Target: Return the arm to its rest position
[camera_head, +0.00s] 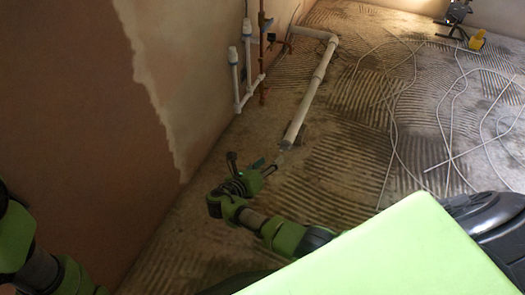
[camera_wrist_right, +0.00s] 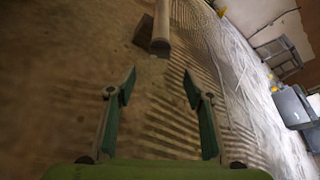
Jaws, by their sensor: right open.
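My right gripper (camera_head: 258,164) reaches out over the floor in the middle of the head view, near the close end of a white pipe. In the right wrist view its two fingers (camera_wrist_right: 158,95) are spread wide apart with nothing between them. The pipe end (camera_wrist_right: 161,30) shows just beyond the fingertips, apart from them. My left arm shows at the lower left edge of the head view, but its gripper is out of the picture.
The white pipe (camera_head: 310,90) runs along the ridged floor beside the partly plastered wall (camera_head: 70,110). Thin upright pipes (camera_head: 248,65) stand at the wall. Loose pale cables (camera_head: 440,120) lie on the right. A work light (camera_head: 457,12) and a yellow object (camera_head: 477,40) stand at the back right.

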